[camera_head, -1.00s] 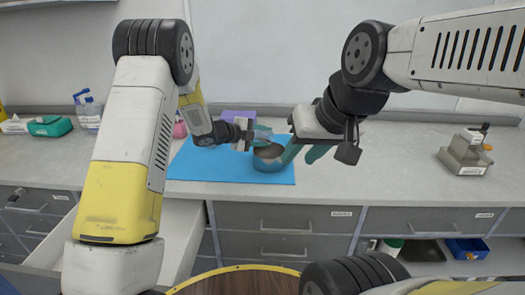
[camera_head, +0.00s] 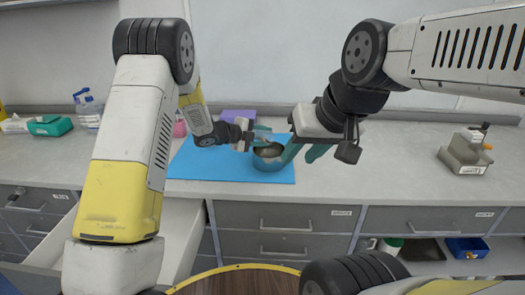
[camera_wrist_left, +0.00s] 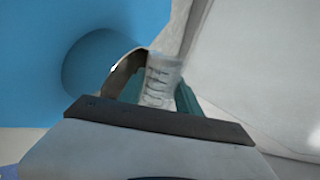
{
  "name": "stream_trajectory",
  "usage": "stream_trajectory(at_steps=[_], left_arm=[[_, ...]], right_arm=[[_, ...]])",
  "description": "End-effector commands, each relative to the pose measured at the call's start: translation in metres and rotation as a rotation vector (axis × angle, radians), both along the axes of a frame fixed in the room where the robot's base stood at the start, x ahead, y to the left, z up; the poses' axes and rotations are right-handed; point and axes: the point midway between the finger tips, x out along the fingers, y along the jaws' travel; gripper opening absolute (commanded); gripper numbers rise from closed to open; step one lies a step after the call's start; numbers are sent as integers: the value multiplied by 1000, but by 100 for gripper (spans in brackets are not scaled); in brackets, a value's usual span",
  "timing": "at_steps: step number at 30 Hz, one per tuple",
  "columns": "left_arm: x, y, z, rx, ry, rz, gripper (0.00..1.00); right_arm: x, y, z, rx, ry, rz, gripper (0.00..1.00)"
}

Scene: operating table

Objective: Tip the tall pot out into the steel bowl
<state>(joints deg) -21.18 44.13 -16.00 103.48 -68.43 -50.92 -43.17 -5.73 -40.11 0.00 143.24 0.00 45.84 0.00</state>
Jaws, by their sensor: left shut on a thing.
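The steel bowl (camera_head: 266,163) stands on the blue mat (camera_head: 215,168); its curved rim also shows in the left wrist view (camera_wrist_left: 122,72). My left gripper (camera_head: 252,138) is shut on the tall pot (camera_head: 262,136), a clear vessel with dark marks down its side (camera_wrist_left: 160,80), and holds it at the bowl's upper left edge. The pot's exact tilt and its contents cannot be told. My right gripper (camera_head: 303,151) has its teal fingers apart, with one finger overlapping the bowl's right edge in the picture. Whether it touches the bowl is unclear.
A purple box (camera_head: 238,116) stands behind the mat.

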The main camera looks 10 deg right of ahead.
Motion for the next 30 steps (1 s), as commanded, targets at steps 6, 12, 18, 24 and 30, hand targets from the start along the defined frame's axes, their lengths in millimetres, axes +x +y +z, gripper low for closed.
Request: stream_trajectory(at_steps=[6, 12, 18, 24, 30], left_arm=[[0, 0, 0, 6, -10, 1, 0], [0, 0, 1, 12, -19, 0, 0], [0, -1, 1, 18, -28, 0, 0], [-1, -1, 1, 24, -36, 1, 0], [-1, -1, 2, 29, -44, 0, 0]], right_arm=[[0, 0, 0, 0, 0, 0, 36], [0, 0, 0, 0, 0, 0, 36], [0, 0, 0, 0, 0, 0, 36], [0, 0, 0, 0, 0, 0, 36], [0, 0, 0, 0, 0, 0, 36]])
